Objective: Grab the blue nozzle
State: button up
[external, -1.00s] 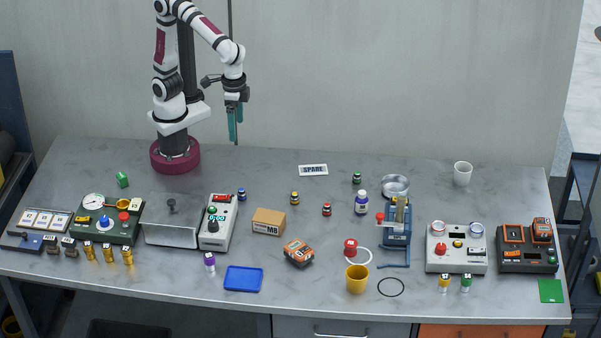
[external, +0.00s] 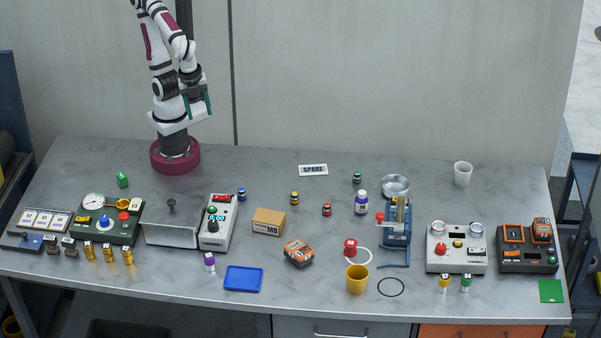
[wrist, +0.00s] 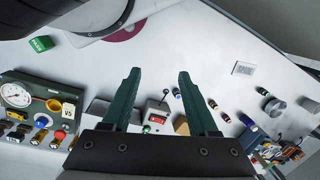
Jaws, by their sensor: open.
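A small dark piece with a blue band, which looks like the blue nozzle (external: 241,194), stands on the table right of the grey box with the green display. My gripper (external: 197,104) is high above the table, close to my base, well up and left of the nozzle. In the wrist view my gripper (wrist: 160,73) has its two teal fingers apart with nothing between them.
Similar pieces with yellow (external: 295,198), red (external: 327,210) and green (external: 357,177) bands stand further right. The metal box (external: 171,220) with a knob, the display box (external: 218,222) and a cardboard box (external: 268,222) are near the nozzle. The table behind it is clear.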

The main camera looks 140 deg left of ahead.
jog(key=n, duration=0.2)
jog(key=n+t+h, duration=0.7)
jog(key=n+h, duration=0.6)
jog(key=n, duration=1.5)
send_near(241, 189)
jog(key=shift+t+y, duration=0.3)
jog(key=x, duration=0.9)
jog(key=shift+d+f, duration=0.25)
jog(key=shift+d, duration=0.05)
jog(key=shift+w+d+f, duration=0.15)
jog(key=shift+w+d, duration=0.05)
jog(key=shift+d, duration=0.05)
grip_shut()
